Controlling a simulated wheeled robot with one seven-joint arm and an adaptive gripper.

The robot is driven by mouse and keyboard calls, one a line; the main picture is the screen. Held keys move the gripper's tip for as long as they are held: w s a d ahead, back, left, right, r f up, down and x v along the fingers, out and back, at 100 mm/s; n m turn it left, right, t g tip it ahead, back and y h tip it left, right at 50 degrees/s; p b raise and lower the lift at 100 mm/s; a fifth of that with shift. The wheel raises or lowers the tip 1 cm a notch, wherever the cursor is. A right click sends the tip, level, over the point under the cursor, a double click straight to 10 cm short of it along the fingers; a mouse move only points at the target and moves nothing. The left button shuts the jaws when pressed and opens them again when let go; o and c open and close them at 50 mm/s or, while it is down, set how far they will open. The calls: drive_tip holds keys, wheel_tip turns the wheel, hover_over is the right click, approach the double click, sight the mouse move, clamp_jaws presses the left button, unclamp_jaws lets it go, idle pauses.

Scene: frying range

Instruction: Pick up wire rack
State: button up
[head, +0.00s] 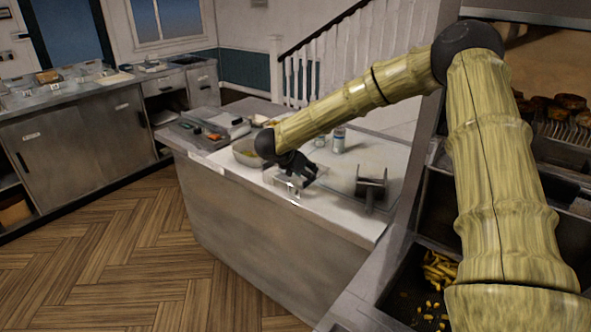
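My gripper (298,176) is dark and reaches down over the white top of the counter, near its front edge. A small pale metallic piece (288,187) shows right under the fingers; it may be the wire rack, but it is too small and partly covered to be sure. I cannot tell whether the fingers touch it or are closed on it. A dark metal stand (370,188) is on the counter to the right, apart from my gripper.
A bowl (246,152) stands just left of my gripper, and a pale canister (338,140) behind it. A tray area with small items (205,132) is at the counter's left end. Bins with fries (438,270) are at lower right. Wooden floor (120,265) is clear.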

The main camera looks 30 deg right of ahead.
drive_tip(key=p+x, duration=0.1)
drive_tip(key=x, duration=0.2)
drive_tip(key=shift+w+d+f, duration=0.15)
drive_tip(key=shift+w+d, duration=0.05)
drive_tip(key=shift+w, duration=0.1)
drive_tip(key=shift+d+f, duration=0.25)
drive_tip(key=shift+a, duration=0.1)
drive_tip(key=shift+c, duration=0.4)
clamp_jaws()
drive_tip(key=shift+r, duration=0.1)
